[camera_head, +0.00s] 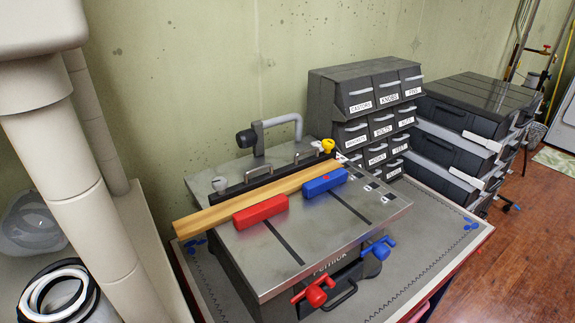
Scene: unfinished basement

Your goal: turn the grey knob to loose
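A small grey knob (219,184) stands at the left end of the black fence (270,178) on the metal-topped router table (300,238). A yellow knob (328,146) stands at the fence's right end. No marking for loose is readable near the grey knob. Beige links of my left arm fill the left side of the view, to the left of the table and apart from the knob. Neither of my grippers is in view.
A wooden strip (200,216) lies along the fence, with a red block (260,210) and a blue block (325,181) against it. Red (315,296) and blue (376,250) handles stick out in front. Labelled drawers (345,84) stand behind right.

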